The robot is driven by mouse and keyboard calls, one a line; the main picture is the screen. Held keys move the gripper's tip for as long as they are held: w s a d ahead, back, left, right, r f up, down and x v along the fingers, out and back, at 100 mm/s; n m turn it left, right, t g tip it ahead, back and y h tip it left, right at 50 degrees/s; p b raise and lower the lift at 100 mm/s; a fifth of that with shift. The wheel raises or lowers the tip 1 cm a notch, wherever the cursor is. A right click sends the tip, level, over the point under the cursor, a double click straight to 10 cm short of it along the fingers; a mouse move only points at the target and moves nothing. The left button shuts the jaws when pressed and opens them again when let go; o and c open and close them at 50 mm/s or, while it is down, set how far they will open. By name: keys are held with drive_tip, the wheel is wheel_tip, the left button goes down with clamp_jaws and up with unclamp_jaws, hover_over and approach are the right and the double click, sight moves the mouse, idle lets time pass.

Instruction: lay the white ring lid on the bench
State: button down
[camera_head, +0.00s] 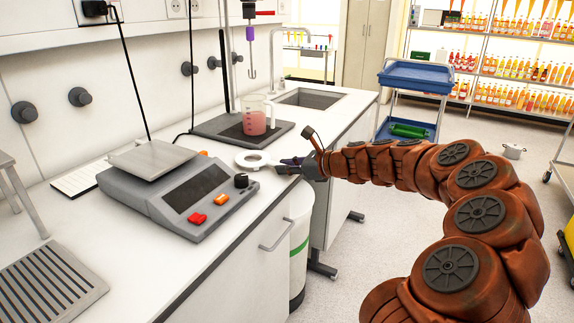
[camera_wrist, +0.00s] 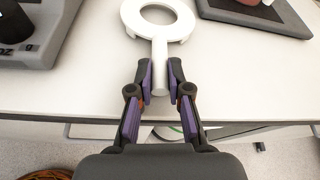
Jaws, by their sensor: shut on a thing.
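The white ring lid (camera_head: 256,159) is a flat ring with a short straight handle, over the white bench (camera_head: 150,232) between the scale and the stirrer. In the wrist view the ring lid (camera_wrist: 160,48) points away from me, and its handle runs back between my fingertips. My gripper (camera_head: 288,166) is shut on the handle near the bench's front edge; its two fingers also show in the wrist view (camera_wrist: 160,80). I cannot tell whether the ring touches the bench top (camera_wrist: 95,75) or hangs just above it.
A grey scale (camera_head: 185,190) stands left of the lid. Behind it, a beaker of pink liquid (camera_head: 257,117) sits on a dark stirrer base (camera_head: 218,132) under a hanging stirrer rod. A sink (camera_head: 310,98) lies farther back. A blue-tray cart (camera_head: 415,78) stands right, off the bench.

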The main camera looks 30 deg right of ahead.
drive_tip(key=shift+f, duration=0.15)
drive_tip(key=c, duration=1.1)
unclamp_jaws()
drive_tip(key=shift+f, duration=0.15)
drive_tip(key=shift+r, duration=0.3)
drive_tip(key=v, duration=1.2)
drive_tip(key=shift+r, duration=0.5)
